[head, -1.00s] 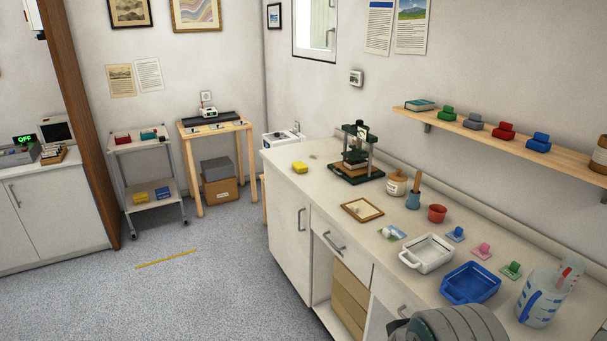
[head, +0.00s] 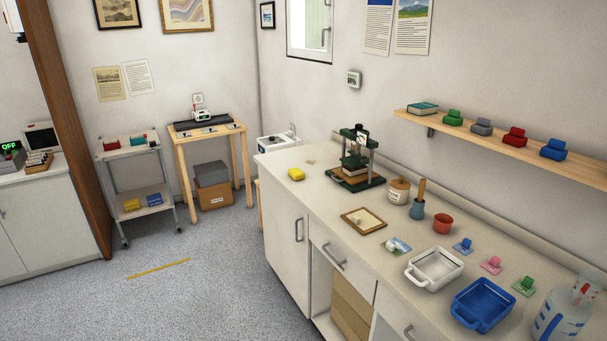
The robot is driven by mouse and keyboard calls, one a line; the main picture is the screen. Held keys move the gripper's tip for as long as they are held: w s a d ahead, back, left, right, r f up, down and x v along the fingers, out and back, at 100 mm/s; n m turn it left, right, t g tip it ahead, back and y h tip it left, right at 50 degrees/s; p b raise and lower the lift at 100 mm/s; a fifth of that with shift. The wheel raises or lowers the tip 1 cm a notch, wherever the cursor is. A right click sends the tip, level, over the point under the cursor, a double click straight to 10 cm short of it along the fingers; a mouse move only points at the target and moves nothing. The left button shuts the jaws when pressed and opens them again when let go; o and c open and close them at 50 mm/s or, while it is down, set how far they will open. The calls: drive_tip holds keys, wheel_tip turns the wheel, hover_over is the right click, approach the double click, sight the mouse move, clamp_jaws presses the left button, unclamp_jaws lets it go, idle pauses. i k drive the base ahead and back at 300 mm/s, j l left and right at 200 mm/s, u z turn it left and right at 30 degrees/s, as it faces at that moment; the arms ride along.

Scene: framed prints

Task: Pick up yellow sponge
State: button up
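The yellow sponge (head: 296,174) lies on the far left end of the long white counter (head: 325,200), near its front edge. It is in plain view with nothing on it. A second small yellow block (head: 132,204) sits on the lower shelf of the grey cart; I cannot tell what it is. My gripper is not in view.
A wall shelf (head: 550,166) hangs above. The grey floor (head: 210,290) left of the counter is open.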

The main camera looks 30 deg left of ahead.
sight(297, 175)
drive_tip(key=i+j+z, duration=0.1)
drive_tip(key=j, duration=0.3)
drive_tip(key=i+j+z, duration=0.1)
drive_tip(key=j, duration=0.3)
drive_tip(key=i+j+z, duration=0.1)
drive_tip(key=i+j, duration=0.15)
drive_tip(key=j, duration=0.2)
drive_tip(key=i+j, duration=0.1)
drive_tip(key=j, duration=0.3)
drive_tip(key=i+j, duration=0.15)
drive_tip(key=j, duration=0.3)
drive_tip(key=i+j, duration=0.1)
drive_tip(key=j, duration=0.35)
drive_tip(key=i+j, duration=0.15)
drive_tip(key=j, duration=0.3)
drive_tip(key=i+j, duration=0.15)
drive_tip(key=j, duration=0.3)
drive_tip(key=i+j, duration=0.15)
drive_tip(key=j, duration=0.3)
drive_tip(key=i+j, duration=0.1)
drive_tip(key=j, duration=0.35)
drive_tip(key=i+j, duration=0.15)
drive_tip(key=j, duration=0.35)
drive_tip(key=i+j, duration=0.15)
drive_tip(key=j, duration=0.3)
drive_tip(key=l+z, duration=0.05)
